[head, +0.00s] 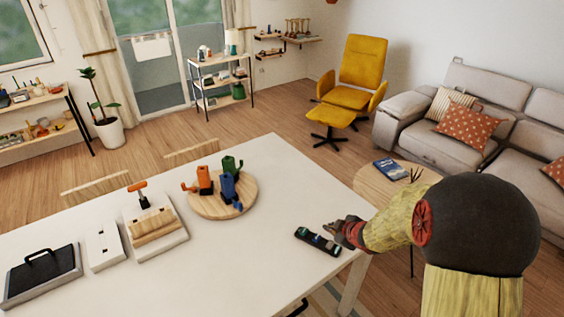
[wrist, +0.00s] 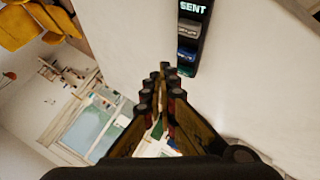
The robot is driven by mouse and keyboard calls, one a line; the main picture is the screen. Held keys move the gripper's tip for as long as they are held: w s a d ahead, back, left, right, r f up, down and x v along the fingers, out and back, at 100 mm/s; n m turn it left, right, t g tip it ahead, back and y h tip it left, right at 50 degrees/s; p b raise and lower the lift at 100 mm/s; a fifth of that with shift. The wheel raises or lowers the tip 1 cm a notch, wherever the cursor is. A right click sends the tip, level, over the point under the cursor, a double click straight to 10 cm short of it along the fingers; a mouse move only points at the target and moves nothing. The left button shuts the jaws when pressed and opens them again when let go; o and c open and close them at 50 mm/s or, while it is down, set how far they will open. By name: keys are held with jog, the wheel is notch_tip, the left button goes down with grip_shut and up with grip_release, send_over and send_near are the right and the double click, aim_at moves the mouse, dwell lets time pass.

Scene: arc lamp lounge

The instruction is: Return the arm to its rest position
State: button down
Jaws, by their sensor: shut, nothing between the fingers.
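My gripper (head: 342,231) is at the right end of the white table (head: 290,180), at the end of my yellow and black arm. It is shut and empty. In the wrist view its fingers (wrist: 163,72) meet at the middle of the picture. A black device (head: 317,241) lies on the table just left of the fingertips in the head view. In the wrist view the device (wrist: 193,38) shows a lit "SENT" label and lies just beyond the fingertips. I cannot tell whether the fingertips touch it.
A round wooden board (head: 222,207) carries orange, blue and green items. A wooden block on a white base (head: 155,228), a white plate (head: 104,246) and a black-handled tray (head: 42,274) stand at the left. A side table (head: 375,187) with a blue book is behind my arm.

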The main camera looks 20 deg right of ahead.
jog(key=s+d+m+g+h, duration=0.45)
jog(key=s+m+g, duration=0.2)
jog(key=s, duration=0.75)
jog(key=s+a+r+m+t+y+b, duration=0.1)
jog(key=s+a+r+y+b, duration=0.1)
jog(key=s+a+r, duration=0.4)
jog(key=s+a+r+m+t+y+b, duration=0.1)
jog(key=s+a+r+t+y+b, duration=0.1)
jog(key=s+a+r, duration=0.5)
jog(key=a+r+b, duration=0.1)
jog(key=a+r, duration=0.4)
jog(key=a, duration=0.2)
jog(key=shift+s+a+m, duration=0.15)
jog(key=shift+s+m, duration=0.05)
jog(key=shift+m, duration=0.15)
